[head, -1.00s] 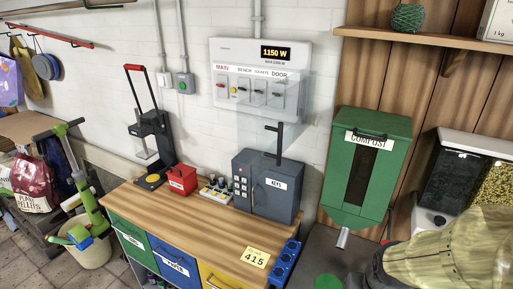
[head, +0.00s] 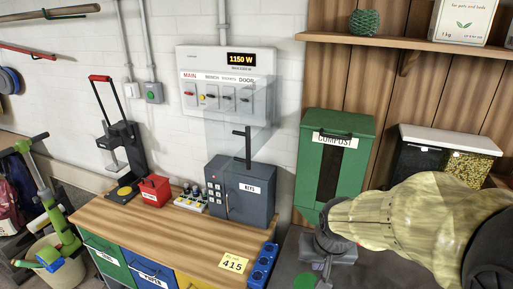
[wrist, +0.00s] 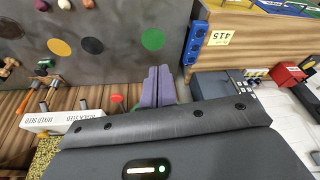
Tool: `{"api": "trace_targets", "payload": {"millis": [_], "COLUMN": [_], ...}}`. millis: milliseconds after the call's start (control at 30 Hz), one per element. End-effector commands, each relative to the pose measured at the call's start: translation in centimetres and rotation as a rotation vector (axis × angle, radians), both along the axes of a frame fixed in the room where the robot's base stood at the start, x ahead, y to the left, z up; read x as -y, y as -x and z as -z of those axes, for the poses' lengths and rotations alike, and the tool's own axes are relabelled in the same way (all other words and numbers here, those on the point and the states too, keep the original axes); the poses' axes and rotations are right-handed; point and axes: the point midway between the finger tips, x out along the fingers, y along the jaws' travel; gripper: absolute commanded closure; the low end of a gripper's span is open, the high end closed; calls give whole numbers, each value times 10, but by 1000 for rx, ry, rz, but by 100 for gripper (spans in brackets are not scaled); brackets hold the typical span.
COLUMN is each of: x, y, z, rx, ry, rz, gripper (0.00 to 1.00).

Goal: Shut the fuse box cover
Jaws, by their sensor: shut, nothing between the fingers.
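The fuse box (head: 190,58) is a white wall panel with a row of switches and a lit display reading 1150 W. Its see-through cover (head: 222,133) stands open, jutting out in front of and below the switches, above the grey key box. A black bent bar shows by the cover; I cannot tell which thing it belongs to. My gripper (wrist: 158,86) shows in the wrist view as two purple fingers pressed together, empty. It is well away from the fuse box, which is out of the wrist view.
A wooden-topped bench (head: 130,212) stands below the fuse box. It holds the grey key box (head: 240,192), a red box (head: 154,190) and a black press (head: 122,145). A green compost bin (head: 358,150) hangs to the right, between the fuse box and my arm. A shelf (head: 420,45) is above.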

Motion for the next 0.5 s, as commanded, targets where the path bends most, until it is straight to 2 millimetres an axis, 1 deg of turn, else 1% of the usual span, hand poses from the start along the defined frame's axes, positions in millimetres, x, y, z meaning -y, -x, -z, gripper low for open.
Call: {"api": "trace_targets", "payload": {"millis": [33,67,100,167,200,233,267,300,367,400,500], "x": [-11,-17,-25,-37,-45,-51,-57,-64,-74,-79,-89], "y": [-17,-25,-35,-46,-51,-54,-57,-58,-58,-56,-49], "z": [-25,-40,-60,-92,-114,-131,-148,-171,-205,-227,-272], "rx": [39,57,80,112,132,147,163,182,207,223,249], "ry": [-17,-29,-47,-77,-98,-116,-135,-162,-203,-230,-292], "rz": [17,35,57,94,117,135,154,178,215,238,291], "gripper": [100,100,100,100,100,100,100,100,100,100,100]}}
